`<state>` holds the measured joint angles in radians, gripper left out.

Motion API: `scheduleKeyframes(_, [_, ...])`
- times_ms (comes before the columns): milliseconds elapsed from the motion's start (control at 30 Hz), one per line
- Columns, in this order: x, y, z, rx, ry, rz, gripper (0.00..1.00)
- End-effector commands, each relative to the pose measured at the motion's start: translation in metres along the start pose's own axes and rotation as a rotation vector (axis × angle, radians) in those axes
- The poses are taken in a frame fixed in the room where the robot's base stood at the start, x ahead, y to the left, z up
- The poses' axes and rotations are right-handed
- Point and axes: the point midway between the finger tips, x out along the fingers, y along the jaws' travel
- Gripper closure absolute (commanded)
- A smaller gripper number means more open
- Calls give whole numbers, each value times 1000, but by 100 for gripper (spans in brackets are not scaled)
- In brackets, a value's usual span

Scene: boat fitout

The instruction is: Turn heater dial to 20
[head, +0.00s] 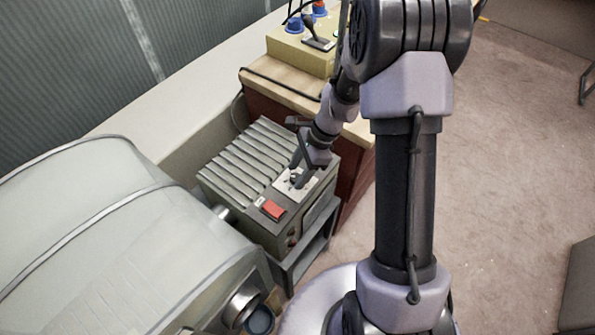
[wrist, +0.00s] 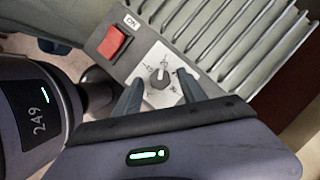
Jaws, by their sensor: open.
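The heater (head: 240,180) is a grey box with a ribbed top, standing low beside a wooden cabinet. Its dial (wrist: 159,79) is a small dark grey knob on a white plate (wrist: 150,62) with printed marks; the marks are too small to read surely. My gripper (wrist: 158,90) is open, with one finger on each side of the dial in the wrist view, and I cannot tell whether they touch it. In the head view my gripper (head: 298,178) is over the white plate and hides most of the dial. A red switch (wrist: 114,42) sits beside the plate, near an ON label.
A large pale grey rounded casing (head: 120,230) stands close to the left of the heater. A yellow control box (head: 300,50) with a lever and blue and red parts sits on the wooden cabinet (head: 285,92) behind. Carpet floor (head: 510,170) is open at the right.

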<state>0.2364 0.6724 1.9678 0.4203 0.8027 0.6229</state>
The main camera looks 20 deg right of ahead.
Motion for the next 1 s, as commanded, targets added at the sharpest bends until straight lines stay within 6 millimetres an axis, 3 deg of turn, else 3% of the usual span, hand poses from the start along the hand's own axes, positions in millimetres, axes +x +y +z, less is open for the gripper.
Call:
scheduleKeyframes(300, [-106,-1,2,1,2,-6,51])
scheduleKeyframes(500, [-153,-1,1,-1,2,-3,51])
scheduleKeyframes(667, [-167,0,0,0,1,-1,51])
scheduleKeyframes(1000, [-167,0,0,0,1,-1,51])
